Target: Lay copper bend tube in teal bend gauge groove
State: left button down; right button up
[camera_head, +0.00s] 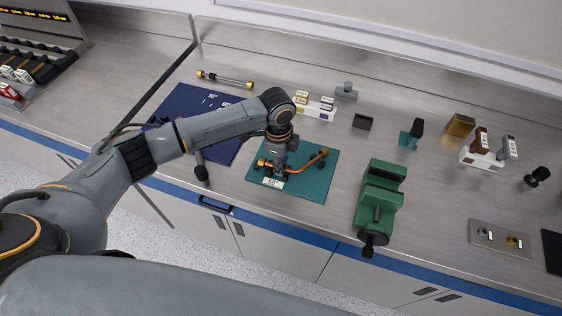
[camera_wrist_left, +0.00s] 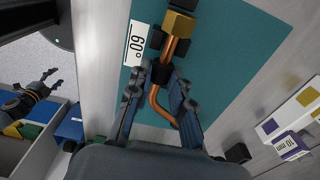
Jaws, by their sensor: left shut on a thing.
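The copper bend tube (camera_head: 312,162) is over the teal bend gauge (camera_head: 318,187), which carries a white 60° label (camera_head: 272,183). My left gripper (camera_head: 277,168) is shut on the tube. In the left wrist view, its fingers (camera_wrist_left: 160,75) close around the copper tube (camera_wrist_left: 177,47) just below a brass nut (camera_wrist_left: 180,22). The bent part lies between the fingers. Small black blocks flank the tube near the nut. The groove is hidden, and I cannot tell whether the tube touches the gauge. My right gripper (camera_wrist_left: 55,83) appears open and empty beyond the bench edge.
A dark blue mat (camera_head: 222,150) lies left of the gauge, partly behind my left arm. A green vise (camera_head: 380,195) stands to the right. A brass-ended rod (camera_head: 225,79) and a white block holder (camera_head: 316,110) are farther back. Bare bench lies between the gauge and the vise.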

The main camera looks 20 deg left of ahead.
pick_arm(q)
jog(key=shift+f, duration=0.8)
jog(key=c, duration=1.1)
grip_release()
jog(key=r, duration=1.2)
jog(key=shift+a, duration=0.25)
